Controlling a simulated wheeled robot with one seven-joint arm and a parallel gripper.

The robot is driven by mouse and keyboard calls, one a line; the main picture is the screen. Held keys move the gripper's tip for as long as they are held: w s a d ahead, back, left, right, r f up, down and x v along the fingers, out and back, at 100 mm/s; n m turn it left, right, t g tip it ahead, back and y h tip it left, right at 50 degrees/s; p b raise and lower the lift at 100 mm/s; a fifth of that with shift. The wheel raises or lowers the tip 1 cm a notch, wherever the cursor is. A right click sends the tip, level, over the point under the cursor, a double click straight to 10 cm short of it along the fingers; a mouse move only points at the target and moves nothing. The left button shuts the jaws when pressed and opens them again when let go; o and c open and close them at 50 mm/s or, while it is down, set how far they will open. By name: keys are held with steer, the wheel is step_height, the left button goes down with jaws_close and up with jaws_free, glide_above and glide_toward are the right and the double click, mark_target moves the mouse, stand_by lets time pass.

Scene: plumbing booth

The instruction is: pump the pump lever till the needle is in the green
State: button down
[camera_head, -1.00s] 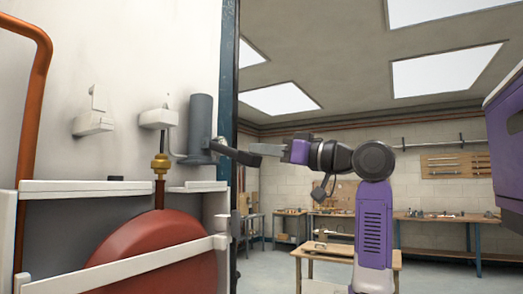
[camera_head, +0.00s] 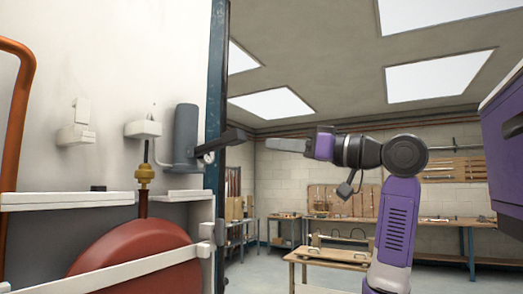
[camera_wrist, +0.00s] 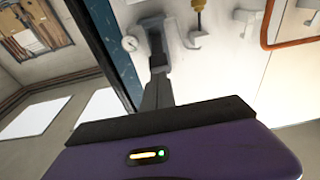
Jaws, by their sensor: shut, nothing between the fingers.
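The pump is a grey upright cylinder (camera_head: 186,134) fixed on the white wall. Its dark lever (camera_head: 232,137) sticks out to the right and tilts slightly up. A small round white gauge (camera_head: 207,157) sits beside the pump's lower part and also shows in the wrist view (camera_wrist: 130,43); its needle is too small to read. My gripper (camera_head: 270,144) is shut and empty, pointing left, just right of and slightly below the lever's free end in the head view. I cannot tell whether they touch. In the wrist view, the fingers (camera_wrist: 158,90) point towards the pump.
A red tank (camera_head: 135,252) stands behind a white rail below left. A brass fitting (camera_head: 144,173) and white brackets (camera_head: 75,133) are on the wall, with an orange pipe (camera_head: 18,120) at far left. A blue post (camera_head: 216,90) edges the wall. Workbenches (camera_head: 330,258) stand far behind.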

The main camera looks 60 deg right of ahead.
steer(key=shift+s, duration=1)
stand_by(0.7)
